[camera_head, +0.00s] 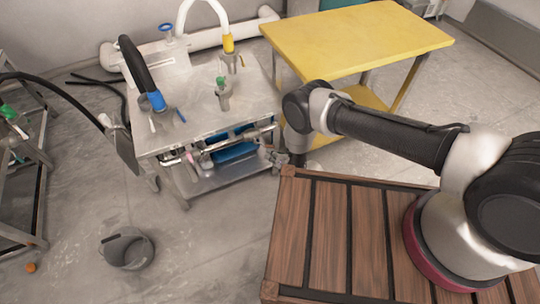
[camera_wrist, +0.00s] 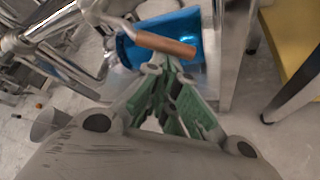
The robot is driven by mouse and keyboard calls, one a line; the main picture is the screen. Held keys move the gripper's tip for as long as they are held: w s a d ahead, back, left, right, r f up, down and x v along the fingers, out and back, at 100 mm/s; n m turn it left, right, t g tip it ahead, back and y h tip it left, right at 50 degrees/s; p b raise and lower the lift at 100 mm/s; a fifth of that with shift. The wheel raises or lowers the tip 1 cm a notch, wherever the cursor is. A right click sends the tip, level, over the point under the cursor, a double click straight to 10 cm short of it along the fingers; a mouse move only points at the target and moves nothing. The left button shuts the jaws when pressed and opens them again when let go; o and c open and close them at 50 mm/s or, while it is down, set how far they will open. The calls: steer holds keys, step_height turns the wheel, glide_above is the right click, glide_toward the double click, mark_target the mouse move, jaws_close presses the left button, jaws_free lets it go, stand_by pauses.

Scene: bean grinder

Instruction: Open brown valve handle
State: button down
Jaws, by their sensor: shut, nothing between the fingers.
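The brown valve handle (camera_wrist: 165,43) shows in the wrist view as a short brown bar, lying nearly level with a slight tilt down to the right. A metal rod joins its left end and leads to the steel pipework (camera_wrist: 60,25). My gripper (camera_wrist: 167,68) has grey links and green fingers. It is shut and empty, with its tips just below the handle in the picture; I cannot tell whether they touch it. In the head view the fingers are hard to make out beside the steel grinder cart (camera_head: 205,115), and the brown handle cannot be picked out.
A blue container (camera_wrist: 185,28) is behind the handle. A yellow table (camera_head: 355,40) stands right of the cart, with its leg close by. A grey bucket (camera_head: 127,248) is on the floor at lower left. A slatted wooden platform (camera_head: 330,235) is under my arm.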

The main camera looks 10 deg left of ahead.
steer(key=shift+w+d+r, duration=0.1)
steer(key=shift+d+r, duration=0.05)
steer(key=shift+w+d+r, duration=0.2)
steer(key=shift+d+r, duration=0.1)
steer(key=shift+r, duration=0.25)
steer(key=shift+w+d+r, duration=0.2)
steer(key=shift+d+r, duration=0.05)
steer(key=shift+r, duration=0.35)
steer(key=shift+w+d+r, duration=0.2)
steer(key=shift+d+r, duration=0.1)
steer(key=shift+r, duration=0.4)
steer(key=shift+d, duration=0.1)
